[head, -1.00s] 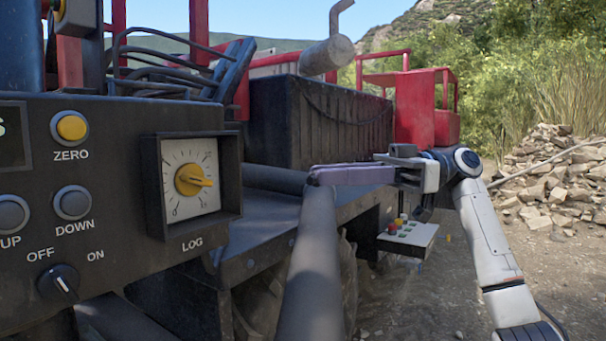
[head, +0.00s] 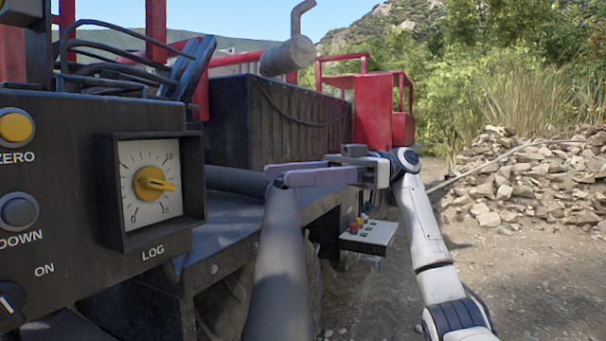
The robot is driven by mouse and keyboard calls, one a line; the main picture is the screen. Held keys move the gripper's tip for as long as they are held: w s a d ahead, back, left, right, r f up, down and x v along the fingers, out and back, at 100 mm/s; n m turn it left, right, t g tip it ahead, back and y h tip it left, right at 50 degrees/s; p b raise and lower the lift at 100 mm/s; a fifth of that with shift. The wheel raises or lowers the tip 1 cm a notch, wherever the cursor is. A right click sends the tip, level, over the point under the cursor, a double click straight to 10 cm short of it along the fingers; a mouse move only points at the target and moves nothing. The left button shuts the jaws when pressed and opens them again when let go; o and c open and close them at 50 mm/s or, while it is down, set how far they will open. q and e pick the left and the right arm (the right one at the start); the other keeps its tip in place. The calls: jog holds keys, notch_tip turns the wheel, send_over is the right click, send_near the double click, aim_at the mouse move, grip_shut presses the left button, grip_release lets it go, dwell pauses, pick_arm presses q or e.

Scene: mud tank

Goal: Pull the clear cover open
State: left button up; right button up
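I cannot clearly make out a clear cover. A recessed square dial marked LOG (head: 150,183), with a yellow knob, sits in a dark frame on the control panel at left; whether a clear pane lies over it I cannot tell. A small button box (head: 367,232) with red, yellow and green buttons stands right of the middle, and something pale and see-through hangs just under it. My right gripper (head: 278,175) is above and left of that button box, its two lavender fingers apart and pointing left, holding nothing visible. It is right of the dial, clear of it. My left gripper is not in view.
The dark control panel (head: 60,250) with buttons and a switch fills the left. A thick grey pipe or bar (head: 278,270) runs up the lower middle, close to my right fingertips. A stone pile (head: 530,180) lies at right, with open gravel before it.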

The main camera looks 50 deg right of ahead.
jog(key=shift+w+d+f, duration=0.15)
jog(key=shift+w+f, duration=0.05)
jog(key=shift+w, duration=0.1)
jog(key=p+v, duration=0.1)
jog(key=v, duration=0.9)
jog(key=shift+s+d, duration=0.2)
jog(key=shift+s, duration=0.25)
jog(key=shift+r, duration=0.15)
